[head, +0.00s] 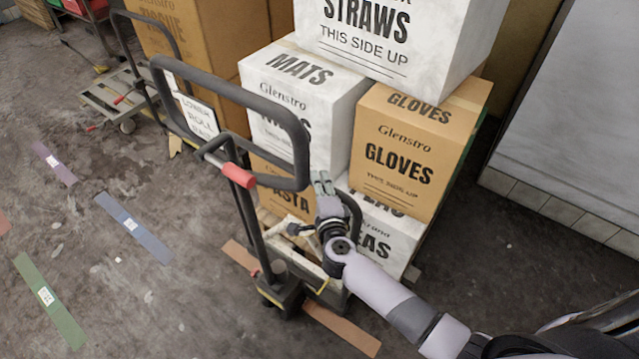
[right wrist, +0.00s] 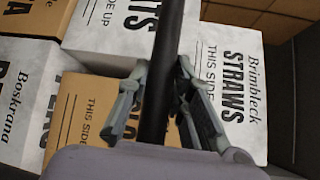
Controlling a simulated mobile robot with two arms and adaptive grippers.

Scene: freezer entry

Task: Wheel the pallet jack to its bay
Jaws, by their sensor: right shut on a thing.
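The pallet jack stands upright on the floor in the middle of the head view, with a black loop handle (head: 232,92), a red grip (head: 238,175) and a dark base (head: 283,290). My right gripper (head: 323,185) is at the lower right corner of the loop. In the right wrist view my right gripper (right wrist: 163,68) has its fingers on both sides of a black bar of the handle (right wrist: 160,100), closed on it. My left gripper is not in view. The jack's forks are mostly hidden by its base and my right arm.
Stacked boxes, among them a gloves box (head: 400,160), stand close behind the jack. Green (head: 50,300), blue (head: 135,228) and purple (head: 53,163) tapes mark open floor at left.

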